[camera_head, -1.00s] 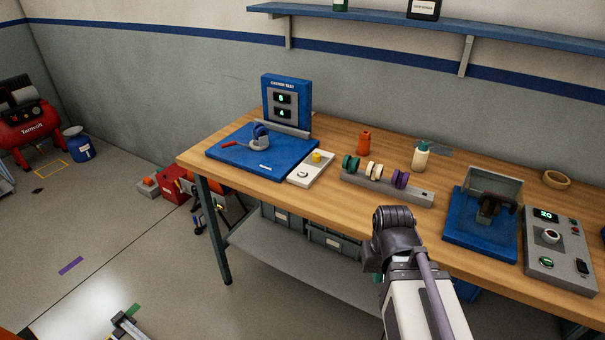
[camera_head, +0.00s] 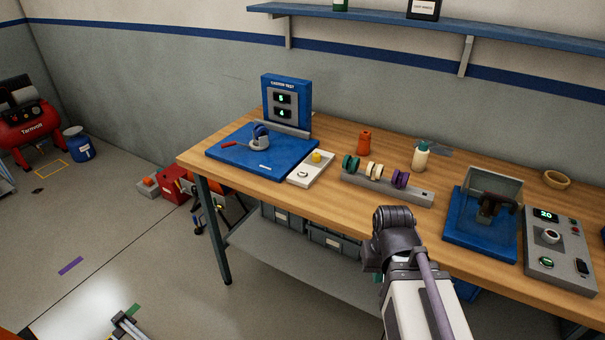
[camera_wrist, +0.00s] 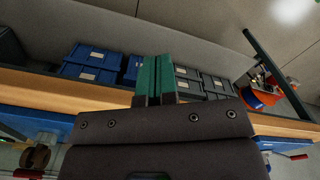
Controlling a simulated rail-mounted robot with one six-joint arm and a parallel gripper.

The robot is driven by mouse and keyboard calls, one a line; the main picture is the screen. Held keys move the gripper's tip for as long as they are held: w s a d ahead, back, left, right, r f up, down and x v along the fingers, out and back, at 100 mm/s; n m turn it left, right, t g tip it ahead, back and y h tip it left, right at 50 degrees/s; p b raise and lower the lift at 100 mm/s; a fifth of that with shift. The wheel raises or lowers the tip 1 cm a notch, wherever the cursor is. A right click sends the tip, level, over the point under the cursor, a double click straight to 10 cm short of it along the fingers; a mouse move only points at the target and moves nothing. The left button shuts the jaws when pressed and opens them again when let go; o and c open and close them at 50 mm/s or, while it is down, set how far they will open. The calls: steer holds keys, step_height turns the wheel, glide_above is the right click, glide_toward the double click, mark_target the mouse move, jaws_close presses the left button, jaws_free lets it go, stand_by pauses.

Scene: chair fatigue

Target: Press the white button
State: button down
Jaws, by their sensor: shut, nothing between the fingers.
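A pale control box (camera_head: 311,168) on the bench carries a round white button (camera_head: 303,174) and a yellow button (camera_head: 317,156). My gripper has green fingers, which show in the wrist view (camera_wrist: 155,75) pressed together and empty. In the head view my arm mostly hides the gripper, in front of the bench's front edge, apart from both control boxes. No white button can be made out in the wrist view.
The wooden bench (camera_head: 235,181) bears a blue test plate (camera_head: 235,152) at left, a grey rack (camera_head: 390,188) with several coloured wheels in the middle, and a blue fixture (camera_head: 470,246) at right.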

step_height(320, 180, up, 11)
steer(key=m+t+y+p, duration=0.2)
steer(key=t+y+p, duration=0.4)
steer(key=t, duration=0.1)
glide_above(304, 173)
steer(key=shift+w+r, duration=0.1)
step_height(304, 173, down, 9)
steer(key=b, duration=0.9)
